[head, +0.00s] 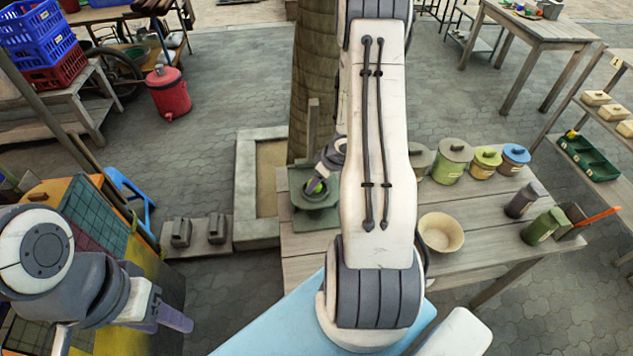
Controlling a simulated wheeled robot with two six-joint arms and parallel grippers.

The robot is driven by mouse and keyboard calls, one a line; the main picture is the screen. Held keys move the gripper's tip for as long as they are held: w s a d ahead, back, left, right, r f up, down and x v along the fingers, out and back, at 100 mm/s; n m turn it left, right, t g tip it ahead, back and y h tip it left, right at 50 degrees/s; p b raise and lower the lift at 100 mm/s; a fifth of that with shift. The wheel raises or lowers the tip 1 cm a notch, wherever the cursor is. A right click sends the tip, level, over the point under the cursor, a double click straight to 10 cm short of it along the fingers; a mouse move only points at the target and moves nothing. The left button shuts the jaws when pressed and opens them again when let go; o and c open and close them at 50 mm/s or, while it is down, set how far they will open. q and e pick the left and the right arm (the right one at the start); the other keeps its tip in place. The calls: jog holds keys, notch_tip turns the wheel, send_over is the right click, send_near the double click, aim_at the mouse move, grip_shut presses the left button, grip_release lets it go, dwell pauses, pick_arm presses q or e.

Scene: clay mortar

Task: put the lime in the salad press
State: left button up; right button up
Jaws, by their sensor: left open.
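A dark green bowl-shaped vessel (316,196), which looks like the salad press, stands at the left end of the wooden table. My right gripper (314,186) reaches down into its mouth, with purple fingertips at the opening. Most of that gripper is hidden behind my white arm link, and its finger gap is too small to judge. I cannot make out the lime; the inside of the vessel is largely covered. My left gripper (165,318) is open at the lower left, apart from the table, with nothing seen between its fingers.
A tan bowl (441,232) stands on the wooden table (385,259). Lidded jars, including a green one (448,163) and a blue-lidded one (514,160), line its back. A green canister (543,226) stands at the right. A tree trunk (303,75) rises behind the table.

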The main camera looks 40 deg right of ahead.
jog(key=p+v, duration=0.4)
jog(key=v, duration=0.7)
jog(key=shift+p, duration=0.4)
jog(key=shift+s, duration=0.1)
